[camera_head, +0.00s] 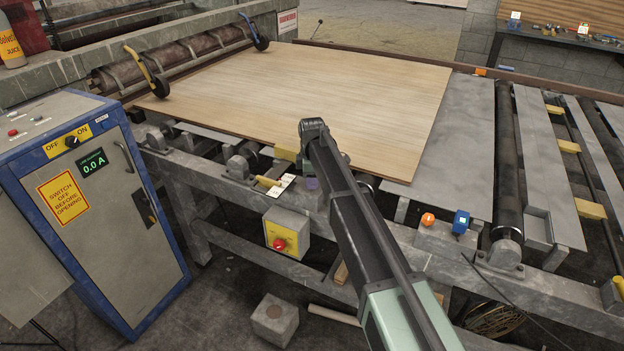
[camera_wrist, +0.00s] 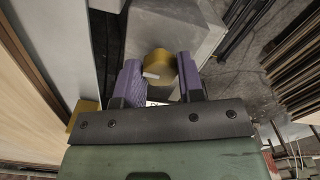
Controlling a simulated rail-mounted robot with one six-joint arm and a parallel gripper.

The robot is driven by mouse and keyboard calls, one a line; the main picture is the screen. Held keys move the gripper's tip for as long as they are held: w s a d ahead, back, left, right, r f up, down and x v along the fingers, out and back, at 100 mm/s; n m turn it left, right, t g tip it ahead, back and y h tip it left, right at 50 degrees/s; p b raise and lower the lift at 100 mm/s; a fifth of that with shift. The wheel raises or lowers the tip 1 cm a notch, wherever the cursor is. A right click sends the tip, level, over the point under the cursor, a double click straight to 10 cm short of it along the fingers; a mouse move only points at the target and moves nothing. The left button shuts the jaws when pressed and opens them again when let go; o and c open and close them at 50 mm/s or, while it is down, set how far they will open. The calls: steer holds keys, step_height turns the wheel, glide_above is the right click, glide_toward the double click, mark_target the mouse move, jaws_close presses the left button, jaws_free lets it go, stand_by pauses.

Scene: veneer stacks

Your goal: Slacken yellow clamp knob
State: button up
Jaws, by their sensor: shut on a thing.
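My gripper (camera_wrist: 158,84) has two purple fingers, one on each side of a round yellow knob (camera_wrist: 158,66) in the wrist view. It is shut on this knob, which carries a small white mark and sits against a grey block (camera_wrist: 165,28). In the head view, my gripper (camera_head: 311,184) points down at the near edge of the grey frame, beside a white label plate (camera_head: 279,187).
A wood veneer sheet (camera_head: 320,95) lies behind the arm, with a yellow-handled hook (camera_head: 150,76) and a blue one (camera_head: 255,35) at its far left. A yellow box with a red knob (camera_head: 285,236) hangs below the frame. A blue-edged cabinet (camera_head: 105,215) stands left.

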steer(key=o, duration=0.9)
step_height(320, 180, up, 11)
steer(key=p, duration=1)
steer(key=shift+f+p, duration=0.1)
steer(key=shift+p, duration=0.3)
